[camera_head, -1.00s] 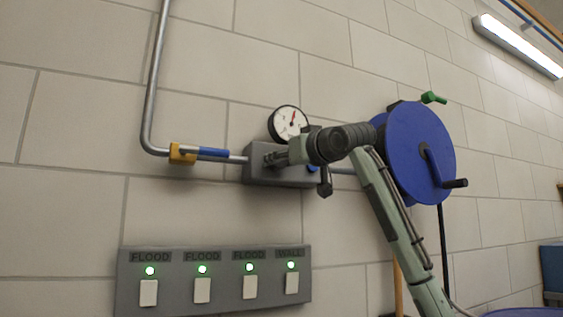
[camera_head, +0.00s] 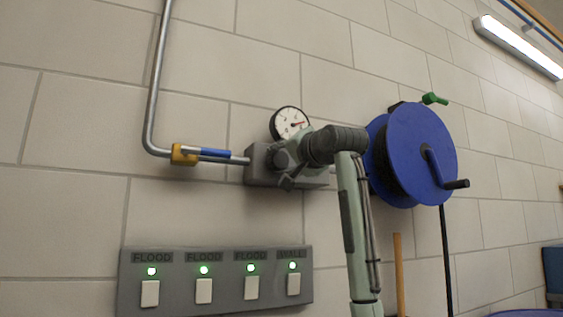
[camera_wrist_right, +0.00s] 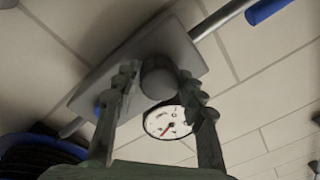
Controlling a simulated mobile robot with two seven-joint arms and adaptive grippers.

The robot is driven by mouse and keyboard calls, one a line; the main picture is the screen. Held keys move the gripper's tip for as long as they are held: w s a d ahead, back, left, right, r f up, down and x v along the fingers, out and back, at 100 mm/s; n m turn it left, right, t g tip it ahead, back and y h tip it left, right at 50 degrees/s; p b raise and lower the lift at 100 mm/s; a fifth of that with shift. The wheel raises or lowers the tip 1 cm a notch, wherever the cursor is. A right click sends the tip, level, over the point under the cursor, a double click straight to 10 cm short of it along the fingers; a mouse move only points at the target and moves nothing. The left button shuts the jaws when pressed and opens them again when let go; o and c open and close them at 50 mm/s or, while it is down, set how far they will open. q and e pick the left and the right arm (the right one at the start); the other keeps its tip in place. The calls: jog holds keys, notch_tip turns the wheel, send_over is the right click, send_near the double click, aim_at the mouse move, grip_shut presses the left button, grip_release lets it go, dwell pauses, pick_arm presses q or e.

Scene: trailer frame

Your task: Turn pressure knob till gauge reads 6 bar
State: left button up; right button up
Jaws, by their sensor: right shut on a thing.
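The pressure gauge (camera_head: 290,123) is a round white dial with a dark rim, above the grey regulator block (camera_head: 258,170) on the wall pipe. Its red needle points right in the head view; the numbers are too small to read. The gauge also shows in the right wrist view (camera_wrist_right: 168,122). My right gripper (camera_head: 280,160) is at the block's front. In the right wrist view its fingers (camera_wrist_right: 158,84) are on both sides of the round grey knob (camera_wrist_right: 158,77), shut on it. The gripper mostly hides the knob in the head view. My left gripper is not in view.
A yellow valve body with a blue lever (camera_head: 213,153) is on the pipe left of the block. A blue hose reel (camera_head: 420,150) with a crank is close to the right of my arm. A grey switch panel (camera_head: 215,254) with green lights is below.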

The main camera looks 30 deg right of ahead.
jog(key=m, duration=0.4)
jog(key=shift+a+h, duration=0.1)
jog(key=shift+h, duration=0.2)
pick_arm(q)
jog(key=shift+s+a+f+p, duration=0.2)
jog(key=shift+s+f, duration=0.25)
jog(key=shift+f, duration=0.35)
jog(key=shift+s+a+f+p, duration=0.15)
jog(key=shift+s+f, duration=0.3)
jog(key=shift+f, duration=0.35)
pick_arm(e)
jog(key=shift+m, duration=1)
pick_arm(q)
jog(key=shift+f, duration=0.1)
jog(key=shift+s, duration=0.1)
pick_arm(e)
jog(key=o, duration=1)
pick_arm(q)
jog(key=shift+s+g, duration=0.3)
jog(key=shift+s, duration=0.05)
pick_arm(e)
jog(key=shift+o, duration=0.8)
